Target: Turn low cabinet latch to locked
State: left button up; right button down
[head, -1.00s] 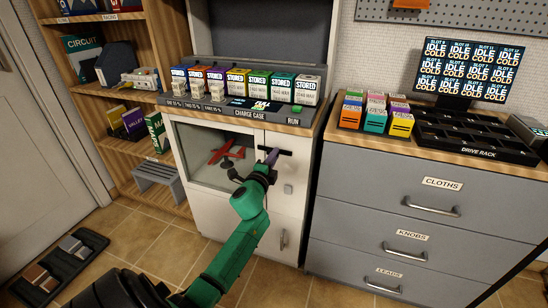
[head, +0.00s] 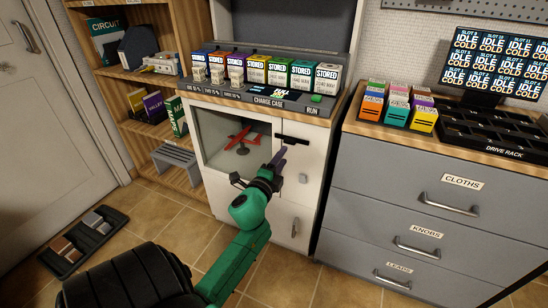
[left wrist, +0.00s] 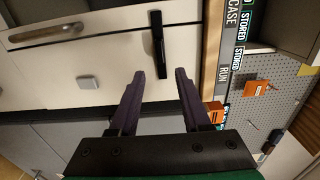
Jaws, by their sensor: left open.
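The white low cabinet (head: 311,150) stands under the charge case. A black bar latch (head: 293,140) lies level across the upper part of its right door; it also shows in the left wrist view (left wrist: 158,45), upright there because that view is turned. My left gripper (head: 280,153) has dark purple fingers and is just in front of and below the latch. In the left wrist view my left gripper (left wrist: 158,78) is open and empty, with the latch ahead between its fingertips, apparently not touching it. My right gripper is not in view.
A small grey square knob (head: 303,179) and a grey upright handle (head: 295,227) are lower on the cabinet. A glass window (head: 218,133) with a red model plane (head: 243,138) is to the left. Grey drawers (head: 420,190) stand to the right. Tiled floor is in front.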

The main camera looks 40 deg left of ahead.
pick_arm(q)
jog(key=v, duration=0.6)
notch_tip(320, 180, down, 16)
jog(key=d+n+g+h, duration=0.1)
jog(key=d+n+g, duration=0.1)
jog(key=n+g, duration=0.2)
jog(key=s+d+f+n+g+h, duration=0.2)
jog(key=s+d+f+n+g, duration=0.3)
jog(key=f, duration=0.7)
jog(key=s+d+f+n+g+h, duration=0.1)
jog(key=s+d+f+g+h, duration=0.15)
jog(key=s+f, duration=0.75)
jog(key=s+d+f+n+g, duration=0.2)
jog(key=s+d+f+g, duration=0.25)
jog(key=s+f, duration=0.5)
jog(key=s+a+r+p, duration=0.1)
jog(key=s+r+p, duration=0.8)
jog(key=p, duration=1)
notch_tip(320, 180, up, 4)
jog(key=shift+a, duration=0.2)
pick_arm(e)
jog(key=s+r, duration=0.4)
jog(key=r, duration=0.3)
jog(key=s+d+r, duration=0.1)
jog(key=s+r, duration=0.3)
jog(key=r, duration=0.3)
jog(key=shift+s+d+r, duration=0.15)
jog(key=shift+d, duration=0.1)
